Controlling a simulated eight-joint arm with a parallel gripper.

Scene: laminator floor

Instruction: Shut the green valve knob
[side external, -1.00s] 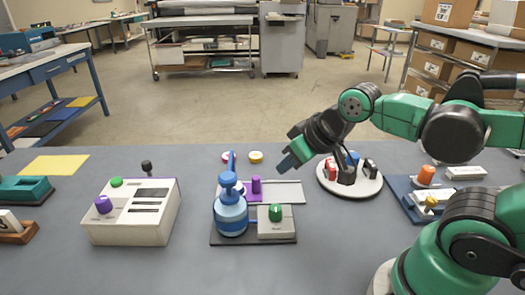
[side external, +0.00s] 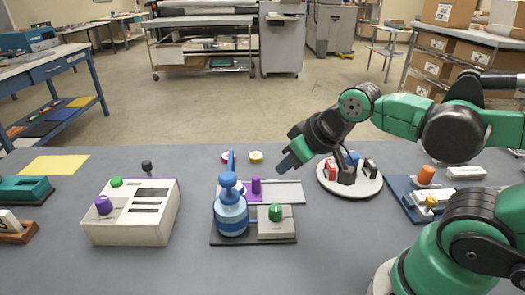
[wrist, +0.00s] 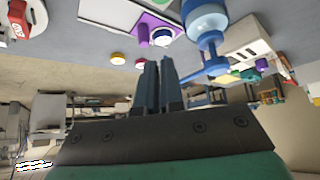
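A green knob (side external: 275,212) stands on a small white box (side external: 276,230) on a dark base plate, right beside a blue striped bottle (side external: 231,214). A second green knob (side external: 116,182) sits on the larger white box (side external: 130,213) at left, near a purple knob (side external: 104,204). My gripper (side external: 287,163) hangs above and behind the small box, tilted down to the left, apart from both green knobs. In the wrist view its fingers (wrist: 160,62) lie close together with nothing between them. The small box's green knob does not show in the wrist view.
A purple post (side external: 256,185) on a pale strip stands behind the small box. A round white tray (side external: 349,188) with red, blue and black items is at right. A yellow sheet (side external: 54,165) lies far left. The table front is mostly clear.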

